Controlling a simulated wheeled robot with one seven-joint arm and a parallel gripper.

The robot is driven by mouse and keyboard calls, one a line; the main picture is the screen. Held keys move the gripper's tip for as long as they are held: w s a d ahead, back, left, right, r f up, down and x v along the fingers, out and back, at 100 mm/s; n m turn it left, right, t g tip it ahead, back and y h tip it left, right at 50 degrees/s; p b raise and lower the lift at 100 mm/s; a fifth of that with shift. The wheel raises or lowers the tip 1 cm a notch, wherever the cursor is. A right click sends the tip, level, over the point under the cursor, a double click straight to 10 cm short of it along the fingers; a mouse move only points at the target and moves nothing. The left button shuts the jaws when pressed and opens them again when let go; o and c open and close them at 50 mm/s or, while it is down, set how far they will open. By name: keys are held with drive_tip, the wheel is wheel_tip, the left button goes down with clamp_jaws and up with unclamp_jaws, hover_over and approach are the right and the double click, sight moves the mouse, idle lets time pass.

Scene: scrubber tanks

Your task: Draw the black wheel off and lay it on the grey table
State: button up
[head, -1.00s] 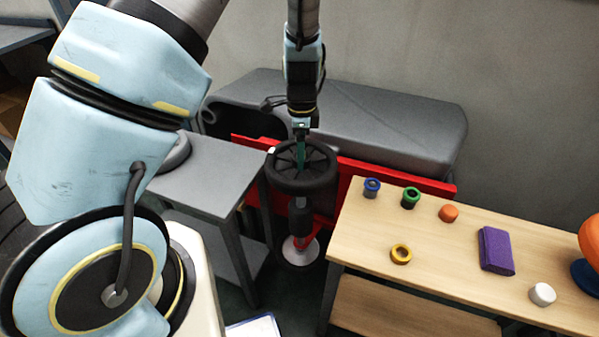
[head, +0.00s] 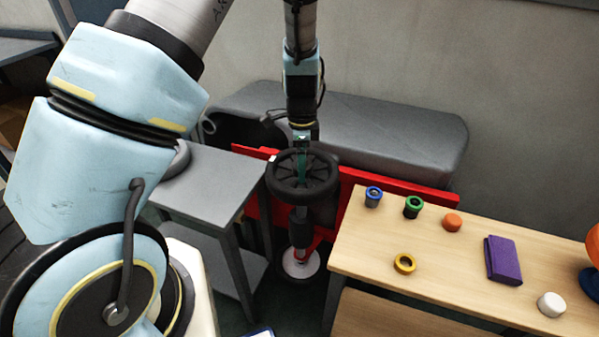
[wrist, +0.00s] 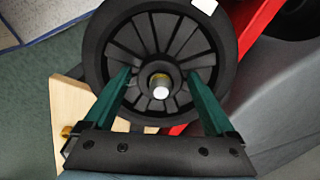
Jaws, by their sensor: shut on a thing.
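The black wheel (head: 304,194) is spoked and lies roughly flat between the two tables, above a dark upright post (head: 300,215) with a pale round disc (head: 301,264) low down. My gripper (head: 302,165) reaches down from above, its teal fingers inside the rim. In the wrist view the fingers (wrist: 158,84) are shut on the wheel (wrist: 95,50), one either side of its hub. A pale pin end (wrist: 161,91) shows in the hub's middle. I cannot tell how far the wheel sits along the pin. The grey table (head: 215,190) stands left of the wheel.
A grey round thing (head: 178,160) on the grey table is partly hidden by my arm; the table's front part is bare. A red panel (head: 375,187) and grey tank (head: 390,130) stand behind. A wooden table (head: 450,270) at right holds several small coloured things.

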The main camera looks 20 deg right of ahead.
drive_tip(key=shift+s+a+f, duration=0.1)
drive_tip(key=shift+s+f, duration=0.1)
drive_tip(key=shift+f, duration=0.4)
drive_tip(key=shift+s+a+f, duration=0.1)
drive_tip(key=shift+s+f, duration=0.1)
drive_tip(key=shift+f, duration=0.35)
drive_tip(key=c, duration=0.5)
drive_tip(key=shift+o, duration=0.2)
drive_tip(key=shift+r, duration=0.2)
drive_tip(key=shift+w+d+r+p, duration=0.1)
drive_tip(key=shift+r+p, duration=0.05)
drive_tip(key=shift+p, duration=0.15)
drive_tip(key=shift+r, duration=0.15)
clamp_jaws()
drive_tip(key=shift+w+d+r+p, duration=0.1)
drive_tip(key=shift+w+r+p, duration=0.05)
drive_tip(key=shift+r+p, duration=0.55)
drive_tip(key=shift+w+r+p, duration=0.1)
drive_tip(key=shift+r+p, duration=0.35)
drive_tip(key=shift+r, duration=0.3)
drive_tip(key=shift+r, duration=0.1)
drive_tip(key=shift+w+r+p, duration=0.15)
drive_tip(key=shift+r+p, duration=0.6)
drive_tip(key=shift+r, duration=0.35)
drive_tip(key=shift+d+r+p, duration=0.1)
drive_tip(key=shift+r+p, duration=0.35)
drive_tip(key=shift+r, duration=0.2)
